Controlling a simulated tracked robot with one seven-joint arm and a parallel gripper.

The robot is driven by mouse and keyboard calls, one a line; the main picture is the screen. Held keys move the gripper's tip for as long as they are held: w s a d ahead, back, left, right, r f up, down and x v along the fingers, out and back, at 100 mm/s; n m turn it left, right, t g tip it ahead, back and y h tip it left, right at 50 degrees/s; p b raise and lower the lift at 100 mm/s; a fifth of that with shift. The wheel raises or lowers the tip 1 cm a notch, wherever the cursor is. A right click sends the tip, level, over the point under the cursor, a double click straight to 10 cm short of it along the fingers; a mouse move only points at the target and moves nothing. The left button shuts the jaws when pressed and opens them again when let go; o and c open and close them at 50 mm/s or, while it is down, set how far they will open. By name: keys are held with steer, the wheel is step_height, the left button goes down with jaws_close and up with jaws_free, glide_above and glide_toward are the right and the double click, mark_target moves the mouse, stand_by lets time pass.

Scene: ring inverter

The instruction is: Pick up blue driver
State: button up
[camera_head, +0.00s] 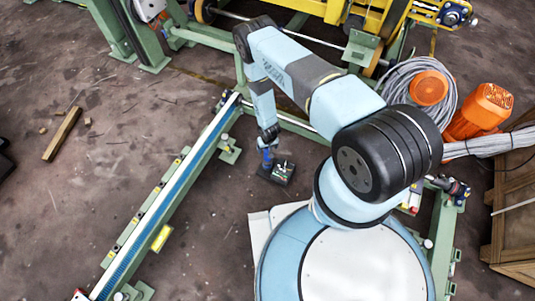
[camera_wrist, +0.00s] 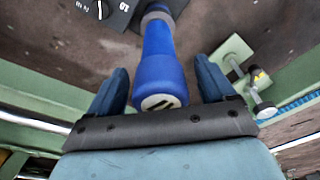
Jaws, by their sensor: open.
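The blue driver (camera_wrist: 158,62) shows in the wrist view with its thick handle end, marked with a pale cap, toward my wrist. Its grey far end is at the top of the view, beside a black box with a dial. My gripper (camera_wrist: 160,84) is open, with one dark blue finger on each side of the handle and a visible gap on both sides. In the head view my gripper (camera_head: 267,152) is above the black box (camera_head: 276,173). There I cannot clearly tell the driver from my blue fingers.
A long green rail with a blue strip (camera_head: 165,205) runs diagonally left of the box. Green and yellow machine frames (camera_head: 340,12) stand at the back. A grey cable coil (camera_head: 400,82), an orange motor (camera_head: 482,108) and a wooden crate (camera_head: 512,190) are at right.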

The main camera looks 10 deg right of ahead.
steer(key=shift+w+f, duration=0.15)
steer(key=shift+f, duration=0.95)
steer(key=c, duration=1.3)
steer(key=shift+r, duration=0.15)
